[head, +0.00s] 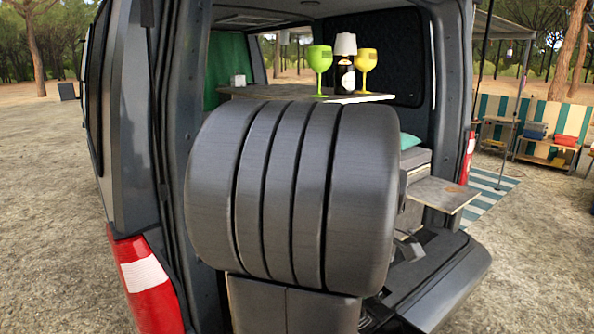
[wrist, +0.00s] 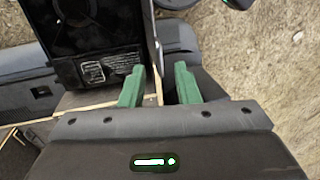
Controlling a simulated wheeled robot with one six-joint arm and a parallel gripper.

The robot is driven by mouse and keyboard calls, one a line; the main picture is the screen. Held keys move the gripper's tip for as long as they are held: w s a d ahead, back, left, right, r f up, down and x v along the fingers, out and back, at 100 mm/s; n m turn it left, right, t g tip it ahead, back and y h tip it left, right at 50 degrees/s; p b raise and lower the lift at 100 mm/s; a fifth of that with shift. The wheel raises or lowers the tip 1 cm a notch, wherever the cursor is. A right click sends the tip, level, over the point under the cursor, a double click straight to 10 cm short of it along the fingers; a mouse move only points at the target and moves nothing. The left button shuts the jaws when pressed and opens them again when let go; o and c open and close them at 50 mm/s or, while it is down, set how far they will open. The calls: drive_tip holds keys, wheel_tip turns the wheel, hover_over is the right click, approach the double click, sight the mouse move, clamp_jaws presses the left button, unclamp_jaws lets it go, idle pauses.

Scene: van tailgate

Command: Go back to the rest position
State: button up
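My gripper (wrist: 157,78) shows in the wrist view. Its two green fingers are spread apart, and nothing is held between them. Below it, a thin pale edge and a dark box with a printed label (wrist: 92,70) show on the left. Sandy ground (wrist: 265,75) shows on the right. In the head view my large grey arm link fills the middle. It hides much of the van's open rear (head: 425,75), and my gripper is not visible there.
In the van, a counter (head: 350,98) bears a green goblet (head: 319,62), a yellow goblet (head: 365,64), a dark bottle and a small lamp (head: 345,45). A small side shelf (head: 441,193) juts out at right. A bench (head: 548,150) stands beyond. Open ground (head: 45,210) lies left.

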wheel_tip(320, 180, down, 12)
drive_tip(key=b, duration=0.6)
drive_tip(key=shift+s+a, duration=0.2)
drive_tip(key=shift+a, duration=0.1)
drive_tip(key=shift+s, duration=0.1)
